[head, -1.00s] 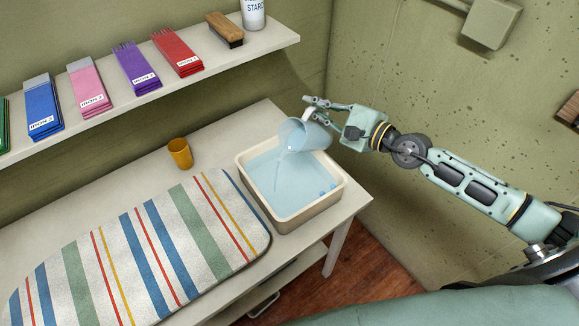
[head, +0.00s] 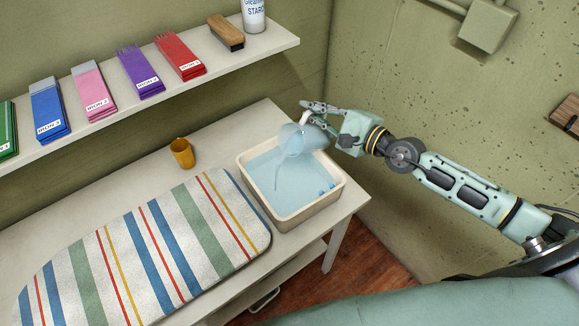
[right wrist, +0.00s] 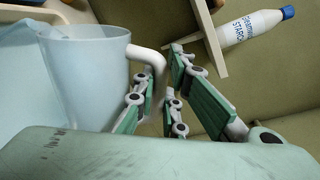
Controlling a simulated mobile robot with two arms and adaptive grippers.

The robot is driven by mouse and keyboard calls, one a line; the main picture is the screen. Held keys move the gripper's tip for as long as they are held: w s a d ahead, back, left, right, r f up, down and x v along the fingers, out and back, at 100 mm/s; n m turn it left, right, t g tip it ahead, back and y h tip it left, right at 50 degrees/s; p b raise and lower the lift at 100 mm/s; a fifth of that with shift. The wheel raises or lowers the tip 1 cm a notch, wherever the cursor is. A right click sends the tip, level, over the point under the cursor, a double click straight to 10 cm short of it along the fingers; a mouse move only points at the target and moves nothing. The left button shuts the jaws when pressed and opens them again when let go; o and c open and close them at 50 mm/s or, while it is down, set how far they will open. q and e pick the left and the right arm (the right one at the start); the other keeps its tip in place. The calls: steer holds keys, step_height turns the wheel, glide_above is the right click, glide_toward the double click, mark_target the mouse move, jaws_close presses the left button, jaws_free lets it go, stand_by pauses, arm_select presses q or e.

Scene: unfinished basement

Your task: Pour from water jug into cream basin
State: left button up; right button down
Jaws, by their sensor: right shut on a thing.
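The translucent pale-blue water jug (head: 308,137) is tipped steeply over the cream basin (head: 293,221), its mouth toward the left. A thin, faint stream seems to fall from its mouth into the basin, which holds pale-blue water. My right gripper (head: 317,114) is shut on the jug's white handle above the basin's back right side. In the right wrist view the jug (right wrist: 88,75) is on the left, with its handle (right wrist: 156,72) between my fingers. How much water is left in the jug is unclear. My left gripper is not in view.
A striped ironing pad (head: 150,250) lies left of the basin. An orange cup (head: 182,153) stands behind it. The shelf above bears coloured packs, a brush (head: 226,33) and a starch bottle (head: 253,15). The wall is close on the right.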

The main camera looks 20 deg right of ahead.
steer(key=shift+a+r+p, duration=0.1)
steer(key=shift+a+p, duration=0.05)
steer(key=shift+p, duration=0.2)
steer(key=shift+s+a+n+p, duration=0.2)
steer(key=shift+n+p, duration=0.1)
steer(key=shift+p, duration=0.2)
steer(key=shift+a+p, duration=0.25)
steer(key=shift+p, duration=0.35)
steer(key=shift+s+n, duration=0.1)
steer(key=shift+n, duration=0.2)
steer(key=shift+a+p, duration=0.1)
steer(key=shift+p, duration=0.2)
steer(key=shift+a, duration=0.1)
steer(key=shift+s+a+f+n+h+p, duration=0.25)
steer(key=shift+a+f+n+h+p, duration=0.25)
steer(key=shift+p, duration=0.55)
steer(key=shift+r, duration=0.15)
